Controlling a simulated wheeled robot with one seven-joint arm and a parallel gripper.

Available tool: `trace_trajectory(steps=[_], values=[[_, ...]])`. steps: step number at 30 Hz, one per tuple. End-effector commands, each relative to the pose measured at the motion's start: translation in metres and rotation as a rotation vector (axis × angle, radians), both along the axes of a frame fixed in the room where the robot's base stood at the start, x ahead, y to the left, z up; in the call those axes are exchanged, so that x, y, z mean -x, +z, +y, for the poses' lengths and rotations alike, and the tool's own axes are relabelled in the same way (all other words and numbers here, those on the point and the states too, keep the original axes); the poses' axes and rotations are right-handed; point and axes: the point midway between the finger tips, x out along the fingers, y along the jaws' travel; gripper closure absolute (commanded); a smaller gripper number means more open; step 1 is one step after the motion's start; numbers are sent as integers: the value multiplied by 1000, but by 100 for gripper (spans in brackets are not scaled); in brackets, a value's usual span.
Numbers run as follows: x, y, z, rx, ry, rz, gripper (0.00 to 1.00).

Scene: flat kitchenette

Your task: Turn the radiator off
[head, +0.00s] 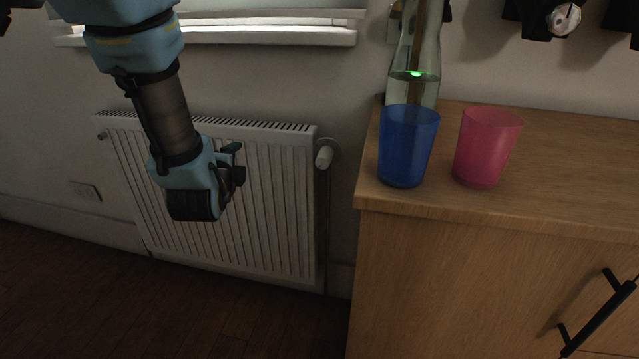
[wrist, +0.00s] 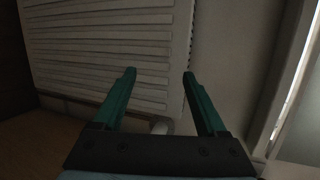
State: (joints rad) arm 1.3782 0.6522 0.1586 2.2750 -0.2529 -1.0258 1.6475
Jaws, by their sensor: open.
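The white ribbed radiator (head: 275,215) hangs on the wall below a window. Its white valve knob (head: 324,156) sticks out at the upper right corner, above a pipe. My gripper (head: 236,163) is in front of the radiator panel, left of the knob and apart from it in the picture. In the wrist view my gripper (wrist: 159,75) is open, with two green fingers apart and nothing held. The radiator (wrist: 95,50) fills the upper left there. A pale rounded piece, probably the knob (wrist: 160,127), shows low between the fingers, partly hidden by the gripper's base.
A wooden cabinet (head: 450,270) stands right of the radiator. On it are a blue cup (head: 407,150), a pink cup (head: 486,150) and a glass bottle (head: 419,50). The window sill (head: 250,36) juts out above. The floor (head: 60,290) in front is clear.

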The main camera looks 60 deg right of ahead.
Motion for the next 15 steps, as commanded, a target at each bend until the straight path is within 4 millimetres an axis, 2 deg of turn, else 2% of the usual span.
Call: trace_trajectory(steps=[1,3,6,10,12,15], values=[[35,-23,-21,2,-86,-103,25],[70,-31,-40,14,-169,-240,25],[112,-38,-57,35,-254,-397,25],[146,-40,-67,59,-309,-520,25],[153,-39,-70,66,-320,-550,25],[154,-38,-77,68,-325,-565,25]])
